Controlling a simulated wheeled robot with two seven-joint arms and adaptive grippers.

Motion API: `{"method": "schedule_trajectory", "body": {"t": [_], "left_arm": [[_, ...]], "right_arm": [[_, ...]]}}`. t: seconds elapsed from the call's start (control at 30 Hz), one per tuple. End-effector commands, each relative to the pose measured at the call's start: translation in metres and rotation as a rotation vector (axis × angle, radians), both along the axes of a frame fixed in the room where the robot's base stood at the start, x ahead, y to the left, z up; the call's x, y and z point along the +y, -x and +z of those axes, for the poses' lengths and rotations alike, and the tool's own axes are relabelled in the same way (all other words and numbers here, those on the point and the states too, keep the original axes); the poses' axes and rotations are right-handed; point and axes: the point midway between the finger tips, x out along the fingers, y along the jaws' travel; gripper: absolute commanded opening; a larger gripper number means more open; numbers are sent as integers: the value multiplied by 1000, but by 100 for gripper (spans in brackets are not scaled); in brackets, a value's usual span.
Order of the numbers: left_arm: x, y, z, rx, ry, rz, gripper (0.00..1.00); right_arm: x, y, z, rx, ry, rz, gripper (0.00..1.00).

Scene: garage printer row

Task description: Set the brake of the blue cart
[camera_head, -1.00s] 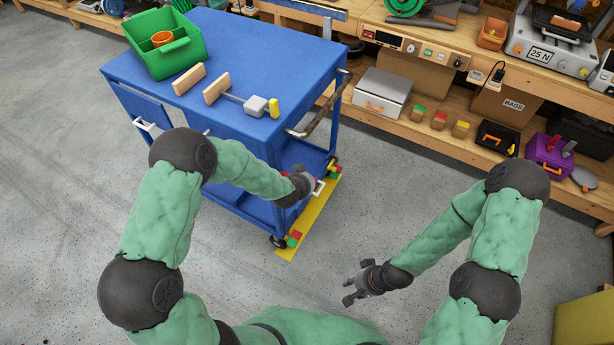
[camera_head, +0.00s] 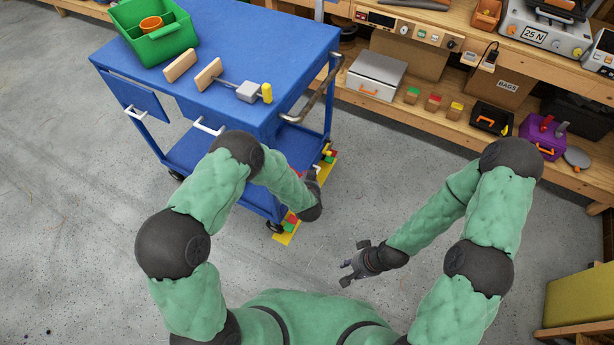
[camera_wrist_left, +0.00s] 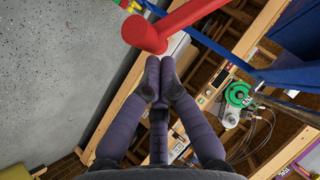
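The blue cart (camera_head: 265,50) stands at the upper left on casters. Red and green parts (camera_head: 292,219) sit by its near front caster, with similar coloured parts by the far one (camera_head: 329,156). My left gripper (camera_wrist_left: 158,75) is at the cart's right end, low down, mostly hidden behind my wrist in the head view. In the left wrist view its fingers are together, with nothing visible between them. A thick red bar (camera_wrist_left: 180,22) lies just beyond the fingertips; I cannot tell whether they touch. My right gripper (camera_head: 352,263) is open and empty above the floor.
A green bin (camera_head: 155,35) with an orange cup, wooden blocks and a mallet (camera_head: 250,92) lie on the cart top. A workbench with a loaded shelf (camera_head: 450,105) stands at the right. The floor between is clear.

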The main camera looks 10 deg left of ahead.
Motion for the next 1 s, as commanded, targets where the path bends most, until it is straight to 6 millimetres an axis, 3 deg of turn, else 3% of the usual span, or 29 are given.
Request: {"method": "schedule_trajectory", "body": {"t": [0.67,1.0], "left_arm": [[0,2,0,0,2,-1,0],[-8,42,30,-1,2,-3,0]], "right_arm": [[0,0,-1,-1,0,0,34],[0,0,-1,0,0,0,34]]}}
